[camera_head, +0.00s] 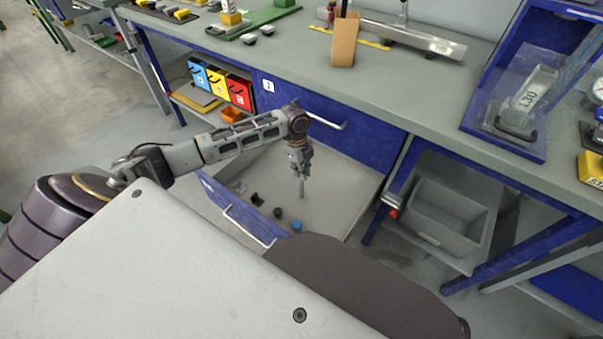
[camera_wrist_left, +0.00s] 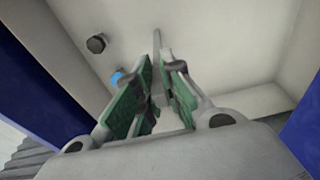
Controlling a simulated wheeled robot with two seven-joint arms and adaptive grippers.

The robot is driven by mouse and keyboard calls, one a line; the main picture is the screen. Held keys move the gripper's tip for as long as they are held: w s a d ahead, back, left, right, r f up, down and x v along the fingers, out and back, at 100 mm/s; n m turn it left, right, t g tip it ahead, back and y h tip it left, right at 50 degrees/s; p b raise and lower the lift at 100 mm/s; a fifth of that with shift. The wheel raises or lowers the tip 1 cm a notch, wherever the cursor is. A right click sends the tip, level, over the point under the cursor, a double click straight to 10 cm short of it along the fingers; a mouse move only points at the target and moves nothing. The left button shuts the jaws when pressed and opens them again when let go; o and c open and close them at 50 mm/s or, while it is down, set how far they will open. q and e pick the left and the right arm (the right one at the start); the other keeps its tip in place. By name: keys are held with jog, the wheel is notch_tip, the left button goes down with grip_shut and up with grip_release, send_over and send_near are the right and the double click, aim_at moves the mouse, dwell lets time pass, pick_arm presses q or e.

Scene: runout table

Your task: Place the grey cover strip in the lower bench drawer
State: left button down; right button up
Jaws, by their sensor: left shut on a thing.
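The lower bench drawer (camera_head: 335,217) is pulled open, with a grey inside and a blue front. My left gripper (camera_head: 300,172) points down over the inside of this drawer. It is shut on the grey cover strip (camera_head: 301,189), whose narrow end hangs down below the fingertips. In the left wrist view the strip (camera_wrist_left: 157,38) sticks out past the green-padded fingers of the gripper (camera_wrist_left: 162,68), above the pale drawer floor (camera_wrist_left: 215,40). I cannot tell whether the strip touches the floor. My right gripper is not in view.
Small dark pieces and a blue cap (camera_head: 296,226) lie in the drawer near its front. The shut upper drawer (camera_head: 350,130) is above, under the bench top (camera_head: 300,60). A grey bin (camera_head: 445,212) stands on a shelf to the right. The drawer's right part is bare.

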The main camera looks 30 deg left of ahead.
pick_arm(q)
jog(key=shift+f, duration=0.4)
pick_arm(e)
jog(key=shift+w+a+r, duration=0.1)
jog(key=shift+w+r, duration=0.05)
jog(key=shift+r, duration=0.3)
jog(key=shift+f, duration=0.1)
pick_arm(q)
jog(key=c, duration=1.5)
grip_release()
jog(key=shift+f, duration=0.1)
jog(key=shift+c, duration=0.2)
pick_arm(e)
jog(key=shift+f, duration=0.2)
pick_arm(q)
notch_tip(320, 180, up, 12)
jog(key=a+p, duration=0.1)
jog(key=p, duration=0.2)
jog(key=shift+a, duration=0.25)
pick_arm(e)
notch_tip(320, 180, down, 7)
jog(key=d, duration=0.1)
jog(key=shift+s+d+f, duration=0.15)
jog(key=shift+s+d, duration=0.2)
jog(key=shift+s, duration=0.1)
